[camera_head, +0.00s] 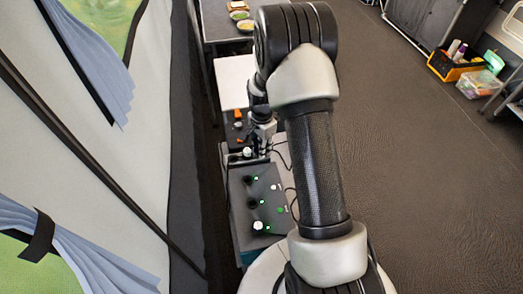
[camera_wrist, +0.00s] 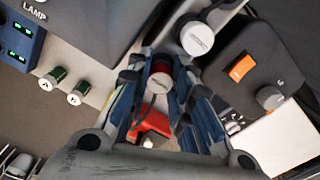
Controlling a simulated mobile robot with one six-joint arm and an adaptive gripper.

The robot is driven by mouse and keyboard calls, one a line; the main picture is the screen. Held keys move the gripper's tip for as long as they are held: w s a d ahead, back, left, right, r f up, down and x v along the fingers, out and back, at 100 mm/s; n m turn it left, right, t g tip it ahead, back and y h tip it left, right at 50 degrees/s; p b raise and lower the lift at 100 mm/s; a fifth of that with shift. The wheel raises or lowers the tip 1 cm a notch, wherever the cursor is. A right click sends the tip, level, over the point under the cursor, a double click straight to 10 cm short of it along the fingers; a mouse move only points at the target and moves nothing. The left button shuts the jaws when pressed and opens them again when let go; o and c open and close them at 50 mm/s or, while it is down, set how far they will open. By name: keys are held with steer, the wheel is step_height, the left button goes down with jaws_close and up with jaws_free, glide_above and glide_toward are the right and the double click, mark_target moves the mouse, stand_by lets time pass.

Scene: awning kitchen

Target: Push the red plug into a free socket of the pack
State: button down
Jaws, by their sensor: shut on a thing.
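In the wrist view my gripper (camera_wrist: 165,93) is shut, its blue-and-dark fingers on both sides of a red plug (camera_wrist: 159,66) with a round grey cap. A red piece (camera_wrist: 152,122) also shows between the fingers, nearer the wrist; I cannot tell whether it belongs to the same plug. The plug's far end is hidden. In the head view my gripper (camera_head: 262,138) is low, at the far end of the dark pack (camera_head: 238,205), which has green lights. The held plug cannot be made out there. Part of the pack, marked LAMP, shows in the wrist view (camera_wrist: 85,25).
A black box with an orange switch (camera_wrist: 240,67) is to the right. Two green-and-white pieces (camera_wrist: 66,86) lie left. In the head view a white plug (camera_head: 258,226) is on the pack's near end; the tent wall (camera_head: 140,150) is left.

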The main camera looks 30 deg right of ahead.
steer(key=shift+s, duration=0.1)
steer(key=shift+r+p, duration=2)
steer(key=shift+r, duration=1)
steer(key=shift+r, duration=0.25)
steer(key=shift+s+a+r+p, duration=0.1)
steer(key=shift+a+r+p, duration=0.05)
steer(key=shift+a+p, duration=0.15)
steer(key=s+a+f+b, duration=0.1)
steer(key=s+a, duration=0.1)
steer(key=a, duration=0.1)
steer(key=s+a+f+b, duration=0.1)
steer(key=s+a, duration=0.1)
steer(key=s+a+f+b, duration=0.1)
steer(key=s+a, duration=0.2)
steer(key=shift+a+f, duration=0.15)
steer(key=shift+a, duration=0.2)
